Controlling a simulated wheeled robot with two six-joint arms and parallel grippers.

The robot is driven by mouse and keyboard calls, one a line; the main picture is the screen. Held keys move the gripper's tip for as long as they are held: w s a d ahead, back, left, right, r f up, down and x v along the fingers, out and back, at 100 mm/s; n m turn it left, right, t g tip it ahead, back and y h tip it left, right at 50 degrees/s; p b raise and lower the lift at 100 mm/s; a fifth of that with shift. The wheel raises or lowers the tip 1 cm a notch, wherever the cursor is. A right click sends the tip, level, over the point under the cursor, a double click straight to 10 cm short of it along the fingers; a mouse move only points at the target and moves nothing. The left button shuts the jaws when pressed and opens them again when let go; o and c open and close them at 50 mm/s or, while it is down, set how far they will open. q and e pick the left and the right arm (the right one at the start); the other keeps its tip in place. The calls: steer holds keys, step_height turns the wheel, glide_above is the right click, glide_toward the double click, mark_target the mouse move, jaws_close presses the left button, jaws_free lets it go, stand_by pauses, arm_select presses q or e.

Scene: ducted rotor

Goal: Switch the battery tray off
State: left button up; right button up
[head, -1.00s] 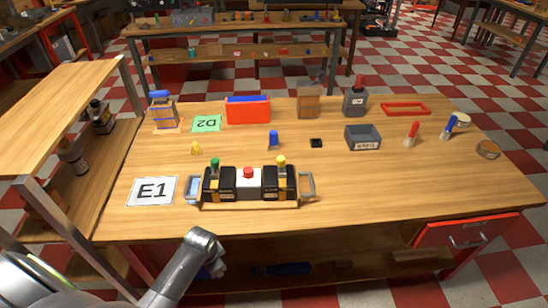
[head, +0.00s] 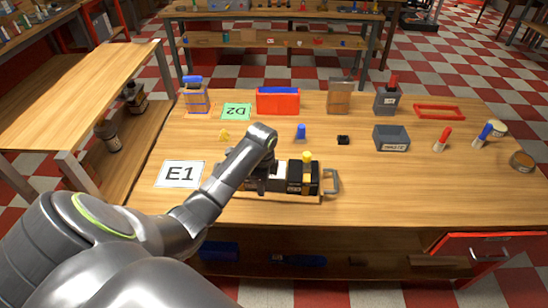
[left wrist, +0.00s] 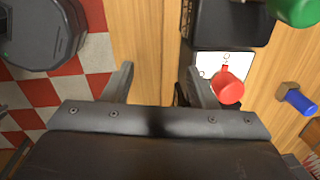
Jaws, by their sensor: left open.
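The battery tray (head: 330,183) lies on the table with black battery blocks (head: 300,182), a yellow knob (head: 307,159) and a grey handle at its right end. My left arm hides its left part in the head view. In the left wrist view, the tray's white switch plate (left wrist: 207,63) carries a red knob (left wrist: 228,88), with a green knob (left wrist: 293,9) at the top right. My left gripper (left wrist: 160,88) is open, with nothing seen between its fingers. The red knob lies just beyond its right finger. My right gripper is out of view.
An E1 card (head: 180,174) lies left of the tray. Behind stand a yellow peg (head: 224,135), a blue peg (head: 301,133), a small black block (head: 343,140) and a grey bin (head: 391,139). The table's front right is clear.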

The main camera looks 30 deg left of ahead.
arm_select(q)
steer(key=w+a+r+m+p, duration=0.1)
steer(key=w+r+m, duration=0.3)
steer(key=r, duration=0.5)
steer(key=w+a+r+m, duration=0.1)
steer(key=w+r+m, duration=0.1)
steer(key=w+r, duration=0.5)
steer(key=shift+g+h, duration=0.3)
steer(key=shift+g, duration=0.1)
steer(key=f+b, duration=0.2)
steer(key=s+f+b, duration=0.1)
steer(key=f+b, duration=0.1)
steer(key=b, duration=0.1)
steer(key=s+f+b, duration=0.1)
steer(key=f+b, duration=0.2)
step_height(320, 180, down, 7)
steer(key=shift+p, duration=0.35)
steer(key=shift+f, duration=0.85)
steer(key=c, duration=1)
